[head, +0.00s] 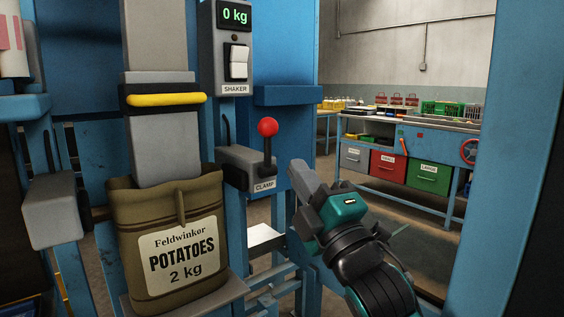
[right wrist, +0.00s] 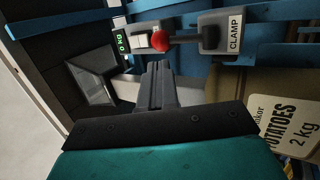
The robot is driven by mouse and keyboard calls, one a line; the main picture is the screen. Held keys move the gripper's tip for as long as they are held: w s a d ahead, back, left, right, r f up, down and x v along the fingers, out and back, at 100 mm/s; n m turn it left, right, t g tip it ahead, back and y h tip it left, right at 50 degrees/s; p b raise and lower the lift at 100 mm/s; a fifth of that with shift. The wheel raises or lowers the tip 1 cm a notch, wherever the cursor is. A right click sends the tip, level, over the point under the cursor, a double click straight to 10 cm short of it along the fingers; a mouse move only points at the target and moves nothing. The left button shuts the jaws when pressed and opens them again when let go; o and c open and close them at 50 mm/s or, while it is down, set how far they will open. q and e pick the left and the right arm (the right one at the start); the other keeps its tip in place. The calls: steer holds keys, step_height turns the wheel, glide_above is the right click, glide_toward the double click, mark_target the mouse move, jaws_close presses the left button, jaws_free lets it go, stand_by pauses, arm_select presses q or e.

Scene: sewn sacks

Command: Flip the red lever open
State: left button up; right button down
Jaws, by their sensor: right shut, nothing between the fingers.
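The red-knobbed lever (head: 267,127) stands upright on the grey box labelled CLAMP (head: 245,170), right of the sack. It also shows in the right wrist view (right wrist: 160,41), beyond my fingertips. My right gripper (head: 296,176) is shut and empty, just right of and a little below the knob in the head view, and apart from it by the look of it. Its closed fingers also show in the right wrist view (right wrist: 157,82). My left gripper is out of view.
A brown potato sack (head: 200,200) hangs open-topped around the grey spout (head: 165,150), which has a yellow bar (head: 165,99). Above the clamp is the SHAKER switch box (head: 236,62), its display reading 0 kg. A blue frame post (head: 480,160) stands at right. A workbench (head: 400,150) with coloured drawers is behind.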

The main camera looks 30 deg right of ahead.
mark_target(272, 134)
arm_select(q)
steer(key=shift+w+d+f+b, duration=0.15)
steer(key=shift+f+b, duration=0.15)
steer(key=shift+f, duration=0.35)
arm_select(e)
steer(key=shift+x, duration=3.65)
steer(key=shift+r+p, duration=0.2)
steer(key=shift+p, duration=0.15)
steer(key=w+r+g+p, duration=0.1)
steer(key=p, duration=0.5)
steer(key=shift+g, duration=0.4)
steer(key=shift+n+p, duration=0.3)
steer(key=shift+p, duration=0.3)
steer(key=shift+w+p, duration=0.1)
steer(key=shift+p, duration=0.2)
steer(key=shift+f+g+y, duration=0.2)
steer(key=shift+g+y, duration=0.1)
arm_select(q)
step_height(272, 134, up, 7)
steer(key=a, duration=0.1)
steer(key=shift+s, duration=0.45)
